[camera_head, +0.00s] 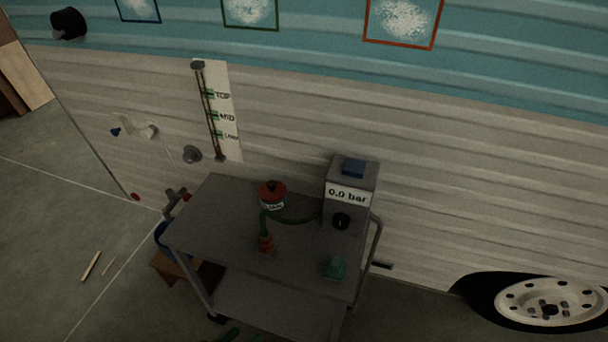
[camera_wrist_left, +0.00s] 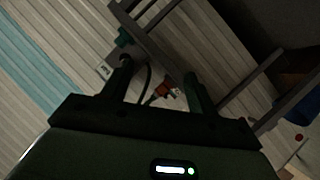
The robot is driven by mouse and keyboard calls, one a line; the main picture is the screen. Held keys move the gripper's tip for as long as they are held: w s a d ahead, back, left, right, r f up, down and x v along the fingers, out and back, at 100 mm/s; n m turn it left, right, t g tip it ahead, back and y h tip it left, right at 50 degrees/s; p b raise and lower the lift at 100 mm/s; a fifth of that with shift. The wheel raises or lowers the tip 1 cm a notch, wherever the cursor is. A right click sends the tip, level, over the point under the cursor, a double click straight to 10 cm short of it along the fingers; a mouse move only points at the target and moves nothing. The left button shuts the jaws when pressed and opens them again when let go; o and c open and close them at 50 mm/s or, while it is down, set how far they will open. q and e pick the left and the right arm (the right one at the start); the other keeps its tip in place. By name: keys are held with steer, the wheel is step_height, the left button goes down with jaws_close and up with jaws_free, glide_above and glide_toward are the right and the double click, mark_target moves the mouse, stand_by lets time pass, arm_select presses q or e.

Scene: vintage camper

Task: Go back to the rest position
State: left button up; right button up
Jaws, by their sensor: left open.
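My left gripper (camera_wrist_left: 158,70) is open and empty in the left wrist view, its two dark fingers apart. In the head view only a little of the left gripper (camera_head: 238,335) shows, dark green at the bottom edge, in front of the cart. My right gripper is in neither view. The grey cart (camera_head: 205,210) stands against the camper wall. The cart frame (camera_wrist_left: 165,48) also shows tilted in the left wrist view, beyond the fingers.
On the cart are a gauge box (camera_head: 348,196) reading 0.0 bar, a red-topped canister (camera_head: 272,190), a red fitting (camera_head: 265,243) and a teal block (camera_head: 335,267). A wheel (camera_head: 548,302) is at right. The left floor is mostly clear, with thin sticks (camera_head: 91,266).

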arm_select(q)
steer(key=s+a+f+m+g+y, duration=0.2)
steer(key=a+f+m+y, duration=0.15)
steer(key=a+f, duration=0.75)
steer(key=s+a+f+g+y+p, duration=0.1)
steer(key=s+a+f+g+y, duration=0.25)
steer(key=s+f, duration=0.65)
steer(key=s+d+f+g+y+p, duration=0.1)
steer(key=s+f+g, duration=0.1)
steer(key=s, duration=0.9)
steer(key=s+d+f+g+y, duration=0.1)
steer(key=s+d+f+g, duration=0.1)
steer(key=s, duration=0.9)
steer(key=shift+s+f+g+p, duration=0.35)
steer(key=shift+s+f+g, duration=0.05)
steer(key=shift+f+g, duration=0.2)
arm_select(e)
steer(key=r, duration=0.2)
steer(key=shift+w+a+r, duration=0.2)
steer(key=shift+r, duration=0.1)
arm_select(q)
steer(key=shift+w+d, duration=0.1)
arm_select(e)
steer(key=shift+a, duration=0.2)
